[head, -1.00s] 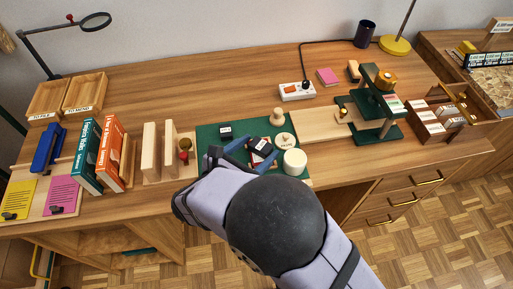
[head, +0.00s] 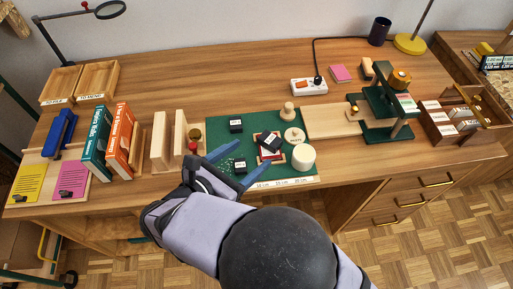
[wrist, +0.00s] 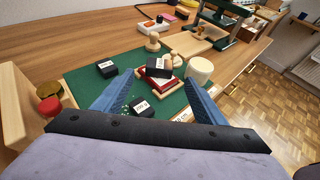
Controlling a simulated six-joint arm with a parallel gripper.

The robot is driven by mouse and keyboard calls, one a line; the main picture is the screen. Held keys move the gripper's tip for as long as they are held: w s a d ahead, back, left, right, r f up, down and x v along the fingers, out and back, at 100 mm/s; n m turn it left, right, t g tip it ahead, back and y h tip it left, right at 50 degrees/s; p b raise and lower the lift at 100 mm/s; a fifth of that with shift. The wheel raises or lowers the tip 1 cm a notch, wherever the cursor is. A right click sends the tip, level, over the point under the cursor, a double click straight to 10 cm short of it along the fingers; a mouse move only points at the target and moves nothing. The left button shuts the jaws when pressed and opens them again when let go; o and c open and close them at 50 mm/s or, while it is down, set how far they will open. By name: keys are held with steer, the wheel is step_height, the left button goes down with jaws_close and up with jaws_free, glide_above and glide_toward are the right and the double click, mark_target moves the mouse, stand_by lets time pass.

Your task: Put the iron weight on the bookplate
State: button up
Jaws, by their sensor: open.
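Three black blocks with white labels show; I cannot read which is the iron weight. One block (head: 269,141) lies tilted on a red book with a pale top (wrist: 155,90) in a small wooden tray; the bookplate itself is not clearly distinguishable. A second block (head: 236,125) sits at the mat's back left. The third block (head: 240,166) sits near the front, also visible in the wrist view (wrist: 141,108). My gripper (head: 240,169) is open and empty, its blue fingers spread on either side of the front block in both views; its height above the mat is unclear.
Wooden bookends (head: 161,155) and a red-topped item (head: 193,147) stand left. A green press (head: 385,110) stands right.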

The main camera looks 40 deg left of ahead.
steer(key=shift+v, duration=1.5)
